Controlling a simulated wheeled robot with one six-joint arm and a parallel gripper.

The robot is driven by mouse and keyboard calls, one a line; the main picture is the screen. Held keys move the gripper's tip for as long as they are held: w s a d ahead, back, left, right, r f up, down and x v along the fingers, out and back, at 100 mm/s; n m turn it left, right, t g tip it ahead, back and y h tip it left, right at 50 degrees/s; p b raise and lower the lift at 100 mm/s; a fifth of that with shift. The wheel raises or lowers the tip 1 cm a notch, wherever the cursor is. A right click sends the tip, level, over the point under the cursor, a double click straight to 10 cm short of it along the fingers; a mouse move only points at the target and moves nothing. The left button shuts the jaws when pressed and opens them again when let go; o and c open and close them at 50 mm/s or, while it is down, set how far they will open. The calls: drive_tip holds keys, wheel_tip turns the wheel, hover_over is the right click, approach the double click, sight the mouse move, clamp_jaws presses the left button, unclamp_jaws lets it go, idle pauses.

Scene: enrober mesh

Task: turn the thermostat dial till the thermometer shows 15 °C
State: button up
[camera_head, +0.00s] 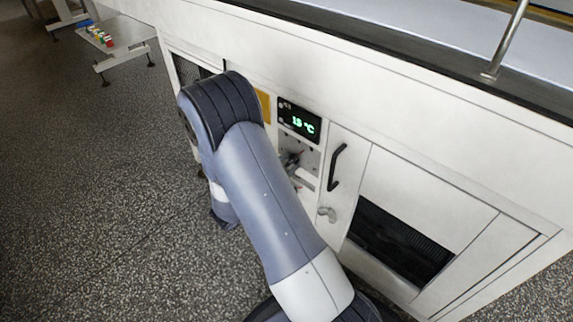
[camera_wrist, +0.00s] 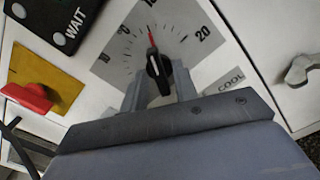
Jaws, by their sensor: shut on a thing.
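The thermostat dial (camera_wrist: 155,64) is a black knob with a red pointer on a grey scale plate (camera_wrist: 178,20) in the wrist view. The pointer points up, to the left of the 20 mark; the exact value cannot be read. My gripper (camera_wrist: 160,82) is shut on the knob, one finger on each side. In the head view the dial area is small and partly hidden by my arm. The thermometer display (camera_head: 300,121) has green digits on black that appear to read 15 °C.
A red switch handle (camera_wrist: 28,96) on a yellow plate (camera_wrist: 50,78) is left of the dial. A black panel (camera_wrist: 60,15) marked WAIT is above. A grey latch (camera_wrist: 302,69) is at right. A black door handle (camera_head: 337,167) sticks out beside the dial area.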

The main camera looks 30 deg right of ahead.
drive_tip(key=shift+n+p, duration=0.3)
drive_tip(key=shift+n, duration=0.1)
drive_tip(key=n+p, duration=0.2)
drive_tip(key=shift+r+n, duration=0.1)
drive_tip(key=shift+n, duration=0.2)
drive_tip(key=shift+n+p, duration=1.2)
drive_tip(key=shift+n, duration=0.6)
drive_tip(key=o, duration=0.6)
drive_tip(key=p+v, duration=0.1)
drive_tip(key=v, duration=1)
drive_tip(key=shift+p, duration=0.3)
